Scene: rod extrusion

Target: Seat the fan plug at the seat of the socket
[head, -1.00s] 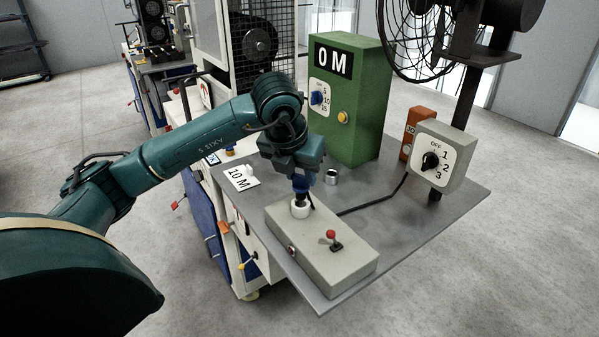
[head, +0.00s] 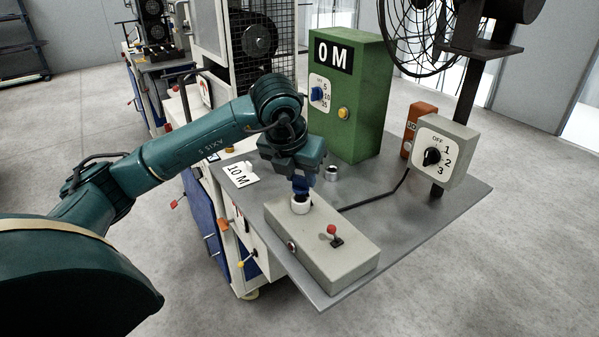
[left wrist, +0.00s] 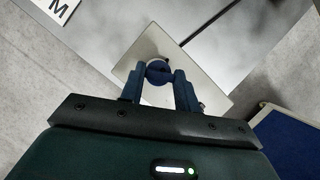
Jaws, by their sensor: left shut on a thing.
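The blue fan plug (head: 301,187) is held upright by my left gripper (head: 303,183), which is shut on it. The plug stands right over the white round socket (head: 300,206) at the back left end of a grey box's top, its lower end at the socket's mouth. I cannot tell how deep it sits. In the left wrist view the plug (left wrist: 158,72) is between the two fingers and hides most of the socket. My right gripper is not in view.
The grey box (head: 310,246) carries a red-knobbed lever (head: 332,230). A black cable (head: 375,199) crosses the grey table.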

